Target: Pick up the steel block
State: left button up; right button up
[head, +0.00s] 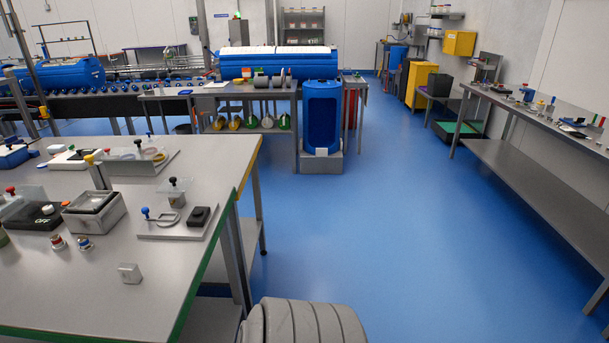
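A small grey metal block (129,273), which looks like the steel block, lies on the near left table (60,295). It sits alone towards the table's front right part, apart from the other items. Its whole upper side is visible and nothing covers it. Neither of my grippers shows in the head view, so I cannot see where they are or whether they hold anything.
Behind the block are a grey open box (94,214), two small knobbed weights and a flat plate (180,235) bearing a clamp-like ring and a black piece. Blue floor (400,240) is clear right of the table. A long bench (540,170) stands at right.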

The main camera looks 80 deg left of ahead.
aim_at(128, 272)
jog(key=k, duration=1.5)
jog(key=u, duration=2.25)
